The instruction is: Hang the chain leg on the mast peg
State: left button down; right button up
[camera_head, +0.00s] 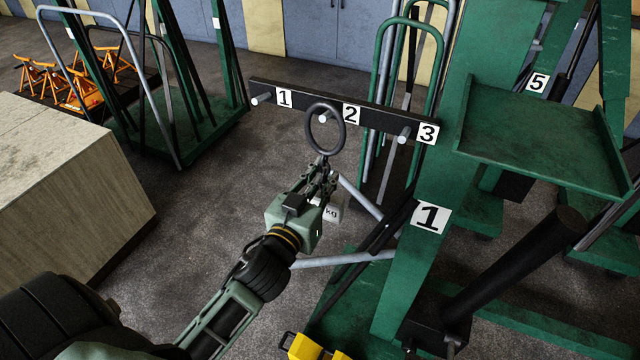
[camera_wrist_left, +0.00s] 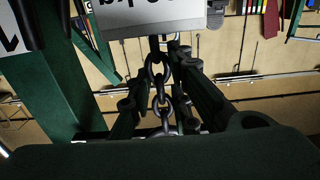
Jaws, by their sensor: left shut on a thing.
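The chain leg's dark ring (camera_head: 341,146) stands upright above my left gripper (camera_head: 322,180), which is shut on the chain. The dark bar (camera_head: 378,117) on the mast carries peg 1 (camera_head: 262,98), peg 2 (camera_head: 323,117) and peg 3 (camera_head: 404,134). In the head view peg 2's end shows inside the ring's opening; I cannot tell whether the ring is around the peg or in front of it. In the left wrist view chain links (camera_wrist_left: 161,76) run between the fingers, beside a white tag (camera_wrist_left: 150,17). My right gripper is not in view.
The green mast (camera_head: 400,275) with a number 1 plate stands right of my arm. A green tray (camera_head: 540,135) juts out at the right. A pale block (camera_head: 65,190) stands at the left. Green trolleys and orange stands (camera_head: 75,90) are farther back. Floor left of the gripper is clear.

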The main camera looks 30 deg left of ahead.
pick_arm(q)
jog(key=shift+w+r, duration=0.15)
jog(key=shift+w, duration=0.4)
jog(key=shift+w+f, duration=0.6)
jog(key=shift+w, duration=0.1)
